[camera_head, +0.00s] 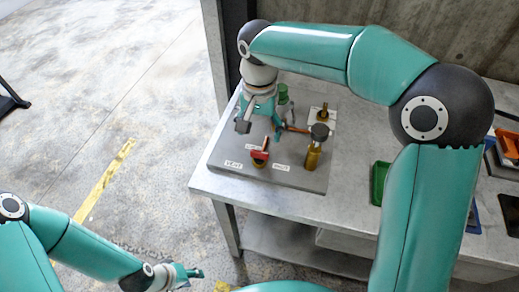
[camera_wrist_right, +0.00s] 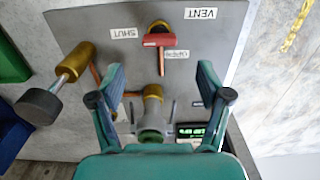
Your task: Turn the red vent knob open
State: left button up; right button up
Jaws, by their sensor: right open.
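The red vent knob (camera_head: 260,154) sits on a brass base near the front left of the grey panel (camera_head: 225,161). In the right wrist view the knob (camera_wrist_right: 158,41) is a red bar, with labels reading VENT, SHUT and apparently OPEN around it. My right gripper (camera_head: 261,130) is open and empty, reaching over the panel behind the knob. In the right wrist view its fingertips (camera_wrist_right: 163,70) are spread, with the knob beyond them, apart from both. My left gripper (camera_head: 190,273) is low at the front left, away from the panel; its opening is unclear.
A green-topped fitting (camera_head: 283,93) stands at the panel's back. In the right wrist view it (camera_wrist_right: 150,134) lies between my fingers' bases. A brass valve with a dark cap (camera_head: 316,146) stands right of the knob. A green tray (camera_head: 379,183) is further right.

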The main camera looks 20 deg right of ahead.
aim_at(259, 152)
notch_tip(259, 152, down, 8)
jog(key=shift+f, duration=0.1)
dwell(0.4)
jog(key=c, duration=1.2)
jog(key=shift+o, duration=0.2)
